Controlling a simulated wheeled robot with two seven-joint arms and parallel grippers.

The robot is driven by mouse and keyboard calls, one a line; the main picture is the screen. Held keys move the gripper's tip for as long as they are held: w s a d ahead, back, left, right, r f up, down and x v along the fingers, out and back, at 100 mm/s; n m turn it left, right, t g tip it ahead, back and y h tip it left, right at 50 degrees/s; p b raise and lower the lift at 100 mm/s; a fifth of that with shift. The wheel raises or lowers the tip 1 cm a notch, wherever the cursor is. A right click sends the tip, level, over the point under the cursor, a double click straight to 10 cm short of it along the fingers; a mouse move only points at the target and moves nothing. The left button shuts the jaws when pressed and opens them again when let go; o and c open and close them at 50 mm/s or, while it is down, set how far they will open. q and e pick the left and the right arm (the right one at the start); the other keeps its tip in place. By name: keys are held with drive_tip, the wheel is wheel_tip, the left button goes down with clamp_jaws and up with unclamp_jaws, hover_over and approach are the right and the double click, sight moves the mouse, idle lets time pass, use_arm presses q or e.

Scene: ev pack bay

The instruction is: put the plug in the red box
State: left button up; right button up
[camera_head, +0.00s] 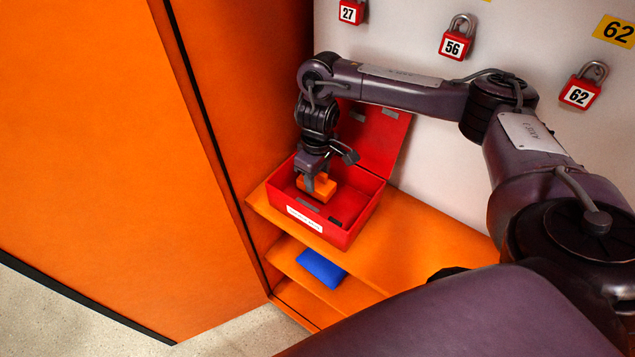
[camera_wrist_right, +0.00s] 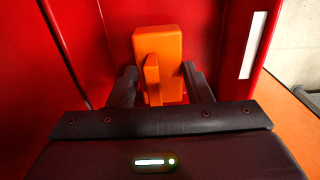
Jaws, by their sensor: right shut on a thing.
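The plug is an orange block with a raised grip (camera_head: 320,188). In the right wrist view the plug (camera_wrist_right: 158,50) sits between the fingers, with its raised grip toward the camera. The red box (camera_head: 352,232) stands on the orange shelf with its lid open at the back and a white label on its front. My right gripper (camera_head: 313,188) reaches down into the box from above and is shut on the plug, inside the walls. Whether the plug touches the box floor, I cannot tell. The left gripper is not in view.
The orange shelf (camera_head: 420,240) is clear to the right of the box. A blue object (camera_head: 321,268) lies on the lower shelf. An orange cabinet panel (camera_head: 90,150) stands to the left. Red padlocks (camera_head: 455,42) hang on the white back wall.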

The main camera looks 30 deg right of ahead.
drive_tip(key=shift+f, duration=1.05)
drive_tip(key=o, duration=1.1)
drive_tip(key=shift+f, duration=0.1)
wheel_tip(320, 180, up, 12)
drive_tip(key=p, duration=0.3)
drive_tip(key=shift+p, duration=0.4)
